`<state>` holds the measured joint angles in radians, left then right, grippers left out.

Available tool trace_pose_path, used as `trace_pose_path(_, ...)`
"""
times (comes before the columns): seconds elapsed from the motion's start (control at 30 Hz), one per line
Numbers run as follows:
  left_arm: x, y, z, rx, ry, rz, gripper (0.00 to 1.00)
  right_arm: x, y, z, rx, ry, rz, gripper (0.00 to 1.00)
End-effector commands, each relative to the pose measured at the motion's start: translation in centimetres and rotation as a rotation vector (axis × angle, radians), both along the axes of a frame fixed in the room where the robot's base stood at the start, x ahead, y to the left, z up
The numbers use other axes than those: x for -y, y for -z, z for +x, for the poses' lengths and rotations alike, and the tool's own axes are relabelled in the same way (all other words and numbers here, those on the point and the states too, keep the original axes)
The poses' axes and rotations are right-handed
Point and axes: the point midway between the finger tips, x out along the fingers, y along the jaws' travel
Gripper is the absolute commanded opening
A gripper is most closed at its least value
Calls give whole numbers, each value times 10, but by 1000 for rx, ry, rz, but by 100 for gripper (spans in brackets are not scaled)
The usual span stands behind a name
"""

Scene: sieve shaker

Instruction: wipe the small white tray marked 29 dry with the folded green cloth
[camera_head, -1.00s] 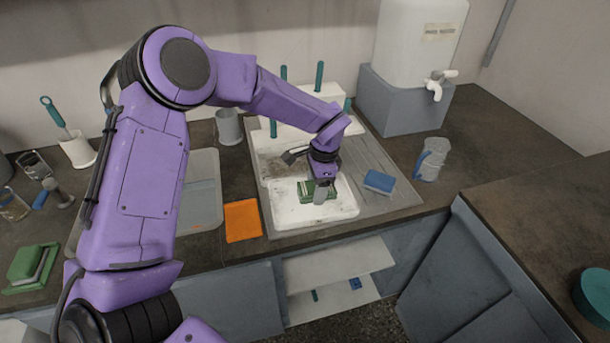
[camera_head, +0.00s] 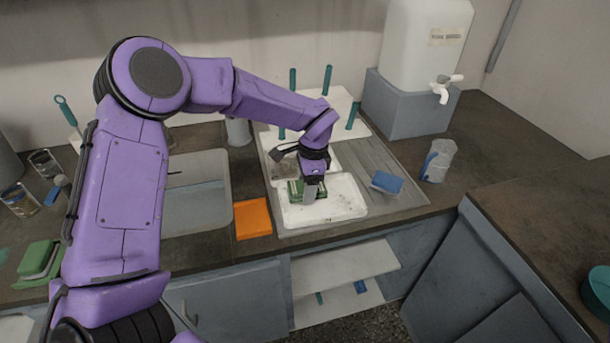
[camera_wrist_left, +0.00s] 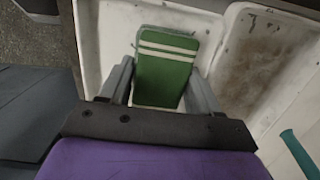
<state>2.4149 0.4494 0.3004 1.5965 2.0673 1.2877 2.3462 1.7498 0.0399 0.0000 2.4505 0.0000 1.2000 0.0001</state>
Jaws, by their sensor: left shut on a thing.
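My left gripper (camera_head: 309,194) reaches down over a white tray (camera_head: 346,202) at the front of the sink. It is shut on a folded green cloth (camera_head: 294,191), at the tray's left part. In the left wrist view the cloth (camera_wrist_left: 165,70), green with pale stripes at one end, sits between the two fingers (camera_wrist_left: 162,88). The white tray also shows there (camera_wrist_left: 112,25). The cloth seems to be down in the tray, but I cannot tell if it touches the bottom. I can read no number on the tray. My right gripper is not in view.
A blue sponge (camera_head: 387,182) lies on the ridged drainboard (camera_head: 385,160) at right, with a clear jug (camera_head: 438,162) beyond. A green block (camera_head: 38,258) sits far left.

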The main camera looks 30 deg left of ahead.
Motion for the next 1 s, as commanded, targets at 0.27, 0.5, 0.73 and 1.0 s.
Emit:
trace_pose_path(0.27,2,-33,2,4,3,0,34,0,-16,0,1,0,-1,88)
trace_pose_path(0.5,5,-55,4,5,9,1,34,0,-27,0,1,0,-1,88)
trace_pose_path(0.73,7,-68,4,5,11,-1,34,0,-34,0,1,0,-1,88)
trace_pose_path(1.0,7,-68,4,4,11,0,34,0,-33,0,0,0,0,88)
